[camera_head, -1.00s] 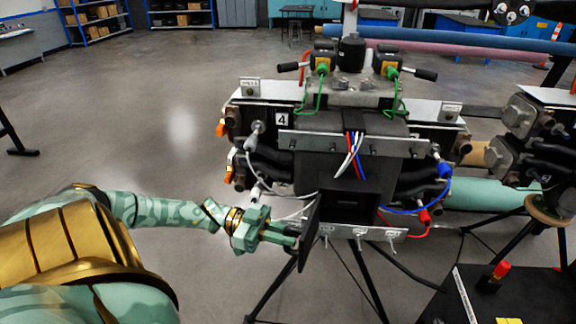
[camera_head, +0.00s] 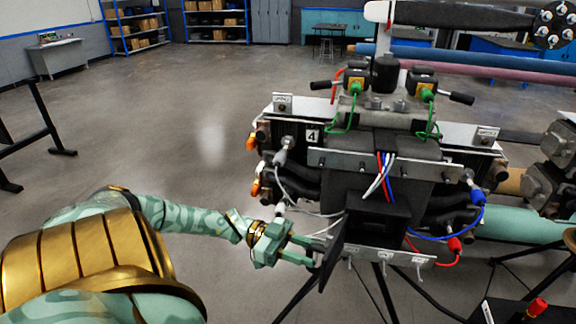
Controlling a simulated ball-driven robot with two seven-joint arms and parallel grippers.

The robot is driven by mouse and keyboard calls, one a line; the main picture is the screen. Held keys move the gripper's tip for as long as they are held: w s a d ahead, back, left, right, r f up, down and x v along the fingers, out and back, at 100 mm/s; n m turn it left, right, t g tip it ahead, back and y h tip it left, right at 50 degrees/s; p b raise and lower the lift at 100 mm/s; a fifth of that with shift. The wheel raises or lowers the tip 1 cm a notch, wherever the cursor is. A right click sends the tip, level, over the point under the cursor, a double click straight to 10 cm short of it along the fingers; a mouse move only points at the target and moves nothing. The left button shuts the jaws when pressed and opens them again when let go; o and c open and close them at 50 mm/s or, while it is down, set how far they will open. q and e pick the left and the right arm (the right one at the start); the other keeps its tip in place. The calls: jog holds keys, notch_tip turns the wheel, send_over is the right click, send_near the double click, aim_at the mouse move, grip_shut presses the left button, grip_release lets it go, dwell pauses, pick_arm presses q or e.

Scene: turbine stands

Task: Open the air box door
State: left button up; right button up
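The air box (camera_head: 398,215) is a dark box with a black opening at its front, on the stand marked 4. Its door (camera_head: 331,262) is a thin dark panel at the left of the opening, standing out from the box at an angle. My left gripper (camera_head: 314,254) comes in from the left at the door's outer side. Its two green fingers are spread apart with their tips close to the panel; whether they touch it I cannot tell. The door partly hides the inside of the box. My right gripper is not in view.
Red, white and blue cables (camera_head: 383,178) hang around the box. Thin black stand legs are below. A dark cart with a red-topped item (camera_head: 537,307) is at the lower right.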

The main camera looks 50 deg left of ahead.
pick_arm(q)
jog(key=b+v, duration=0.3)
jog(key=v, duration=1.2)
jog(key=shift+a, duration=0.4)
jog(key=shift+s+f, duration=0.1)
jog(key=shift+s, duration=0.05)
